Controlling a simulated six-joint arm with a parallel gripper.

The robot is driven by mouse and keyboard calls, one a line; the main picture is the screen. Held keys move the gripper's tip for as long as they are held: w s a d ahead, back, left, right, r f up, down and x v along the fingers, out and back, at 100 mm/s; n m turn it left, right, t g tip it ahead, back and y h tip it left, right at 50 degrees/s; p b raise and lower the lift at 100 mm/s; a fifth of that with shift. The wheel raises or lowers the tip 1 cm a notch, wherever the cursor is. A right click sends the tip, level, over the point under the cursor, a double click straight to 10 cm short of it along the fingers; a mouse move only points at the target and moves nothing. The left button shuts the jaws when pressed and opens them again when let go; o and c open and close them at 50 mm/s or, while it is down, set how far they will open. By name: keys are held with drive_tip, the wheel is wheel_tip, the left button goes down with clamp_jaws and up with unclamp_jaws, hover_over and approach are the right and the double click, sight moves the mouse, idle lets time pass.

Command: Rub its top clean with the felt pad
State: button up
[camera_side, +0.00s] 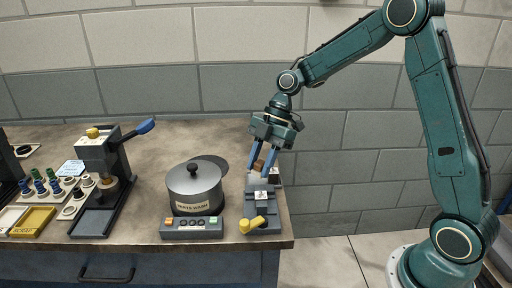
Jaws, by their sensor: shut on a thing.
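My gripper (264,167) points down at the right end of the bench, its blue fingers shut on a small brown block, probably the felt pad (258,166). Directly below is a pale grey block (253,179) in a dark grey vise-like fixture (262,210) with a yellow handle. The pad is just above or touching the pale block's top; I cannot tell which. The fingers hide part of the pad and of the block.
Farther left are a press with a blue lever (144,127), a rack of coloured bottles (40,187) and a yellow tray (33,221). The bench (225,137) is clear behind the pot.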

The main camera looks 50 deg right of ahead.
sight(260, 189)
wheel_tip(260, 189, down, 4)
drive_tip(key=shift+f, duration=0.1)
drive_tip(key=shift+s+a+f, duration=0.3)
drive_tip(key=shift+s+a, duration=0.2)
drive_tip(key=shift+c, duration=0.3)
drive_tip(key=shift+s+a, duration=1.3)
drive_tip(key=shift+s, duration=0.05)
drive_tip(key=shift+w+d+r, duration=0.1)
drive_tip(key=shift+w+d, duration=1.75)
drive_tip(key=shift+w, duration=0.05)
drive_tip(key=shift+r, duration=4)
